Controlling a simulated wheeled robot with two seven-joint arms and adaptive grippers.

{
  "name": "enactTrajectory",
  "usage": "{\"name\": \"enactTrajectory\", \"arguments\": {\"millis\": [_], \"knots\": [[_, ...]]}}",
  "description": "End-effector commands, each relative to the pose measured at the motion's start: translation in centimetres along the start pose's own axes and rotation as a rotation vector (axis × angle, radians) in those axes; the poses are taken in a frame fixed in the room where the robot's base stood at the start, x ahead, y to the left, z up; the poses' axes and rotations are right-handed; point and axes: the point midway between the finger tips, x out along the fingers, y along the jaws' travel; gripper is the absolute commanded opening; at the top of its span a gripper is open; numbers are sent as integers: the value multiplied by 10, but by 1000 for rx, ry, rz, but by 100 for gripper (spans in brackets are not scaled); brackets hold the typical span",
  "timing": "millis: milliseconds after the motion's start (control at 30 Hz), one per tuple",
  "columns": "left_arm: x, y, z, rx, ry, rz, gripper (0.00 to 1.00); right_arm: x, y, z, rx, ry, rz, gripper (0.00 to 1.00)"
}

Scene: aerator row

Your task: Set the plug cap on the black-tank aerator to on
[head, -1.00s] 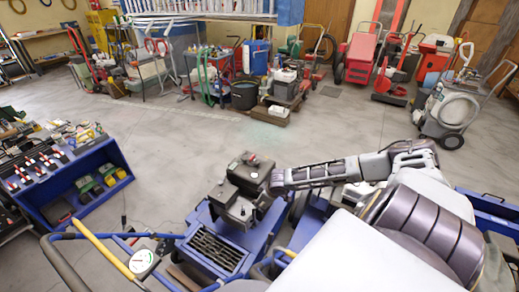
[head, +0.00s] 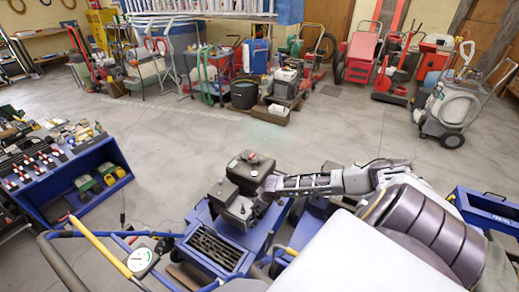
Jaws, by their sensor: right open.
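The black-tank aerator is a blue wheeled machine (head: 258,238) in the lower middle of the head view. On top is its engine with a black tank (head: 243,175) that carries a small red-topped cap. A dark grey box-shaped part (head: 222,199) is in front of the tank. My right gripper (head: 268,187) is open at the right side of the engine, close to the tank and lower housing. I cannot tell whether it touches them. The plug cap cannot be made out; the gripper and engine may hide it. My left gripper is out of view.
A blue handlebar with a yellow lever (head: 103,245) and a round gauge (head: 140,259) is at the lower left. A blue tool cabinet (head: 85,175) stands left. Several machines line the back, with a black bucket (head: 244,95) among them. The floor between is clear.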

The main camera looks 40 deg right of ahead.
Motion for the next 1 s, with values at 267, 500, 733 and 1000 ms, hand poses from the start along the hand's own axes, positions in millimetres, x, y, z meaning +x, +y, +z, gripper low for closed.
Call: {"name": "enactTrajectory", "arguments": {"millis": [267,500,733,1000], "knots": [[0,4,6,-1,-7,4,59,1,0,0,-1,1,0,51],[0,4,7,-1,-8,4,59,1,0,0,0,1,0,26],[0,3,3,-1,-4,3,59,1,0,0,0,1,-1,0],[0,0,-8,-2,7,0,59,1,-1,-1,0,-2,-1,0]]}}
